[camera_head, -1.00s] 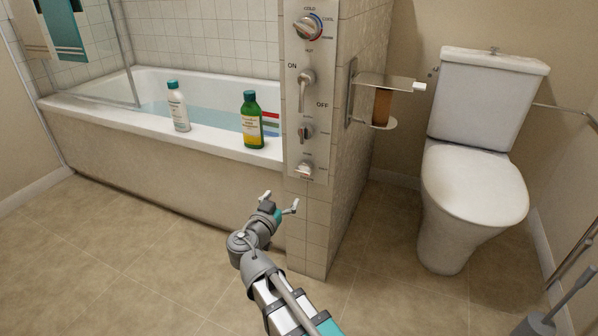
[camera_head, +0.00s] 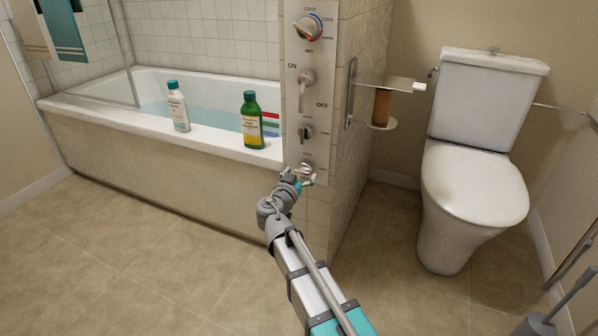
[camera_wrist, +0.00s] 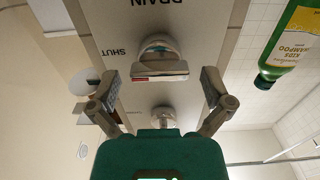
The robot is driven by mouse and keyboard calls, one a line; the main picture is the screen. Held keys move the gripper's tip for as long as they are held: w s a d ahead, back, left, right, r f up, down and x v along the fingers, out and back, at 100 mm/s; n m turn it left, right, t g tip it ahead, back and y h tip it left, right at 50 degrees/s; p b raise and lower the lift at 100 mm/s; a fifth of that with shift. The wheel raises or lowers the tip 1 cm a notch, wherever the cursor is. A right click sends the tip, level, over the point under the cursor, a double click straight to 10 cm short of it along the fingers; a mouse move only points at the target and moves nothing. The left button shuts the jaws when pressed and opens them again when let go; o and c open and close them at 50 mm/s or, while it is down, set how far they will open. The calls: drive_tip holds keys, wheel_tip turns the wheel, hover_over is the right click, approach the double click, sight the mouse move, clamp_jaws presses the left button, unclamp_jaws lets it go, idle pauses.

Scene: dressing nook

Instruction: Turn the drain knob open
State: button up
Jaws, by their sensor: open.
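The drain knob (camera_wrist: 160,66) is a metal knob with a flat bar handle, low on the metal control panel (camera_head: 293,148). In the wrist view its bar lies level and carries a red mark at its left end. The word DRAIN shows above it and SHUT to its left. In the head view the knob (camera_head: 306,167) is partly hidden by my gripper. My gripper (camera_head: 299,178) is open at the panel's lower end. In the wrist view its fingers (camera_wrist: 160,86) stand wide, one on each side of the knob, with gaps; I see no contact.
Above the drain knob are a small knob (camera_head: 305,132), an ON/OFF lever (camera_head: 302,90) and a temperature dial (camera_head: 307,27). A white bottle (camera_head: 179,110) and a green shampoo bottle (camera_head: 251,125) stand on the bathtub rim (camera_head: 215,140). A small shelf (camera_head: 390,83) juts from the tiled wall's right side.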

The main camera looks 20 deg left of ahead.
drive_tip(key=shift+w+d, duration=0.1)
drive_tip(key=shift+w, duration=0.6)
